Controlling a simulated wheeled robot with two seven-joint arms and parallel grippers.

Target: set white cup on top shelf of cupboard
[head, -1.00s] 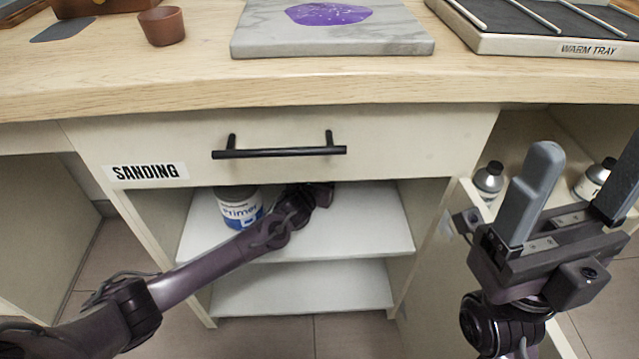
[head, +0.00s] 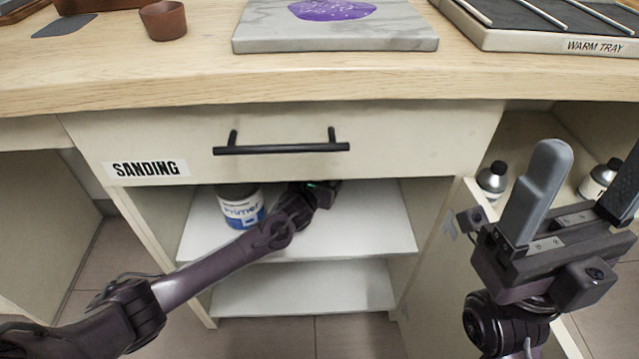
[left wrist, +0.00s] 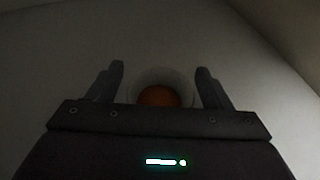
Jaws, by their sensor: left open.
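The white cup (left wrist: 162,76) shows dimly in the left wrist view, with something orange-brown inside. It stands between the two fingers of my left gripper (left wrist: 160,80), which are open with a gap on each side. In the head view my left arm reaches into the cupboard over its top shelf (head: 365,228), and the cup and left fingertips are hidden there under the drawer. My right gripper (head: 585,185) is open and empty at the right, in front of the open right compartment.
A Primer can (head: 240,208) stands on the top shelf, left of my left arm. The lower shelf (head: 340,288) looks bare. The SANDING drawer (head: 280,140) is closed above. Bottles (head: 491,180) stand in the right compartment. A brown cup (head: 163,20) and a marble board (head: 400,38) sit on the counter.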

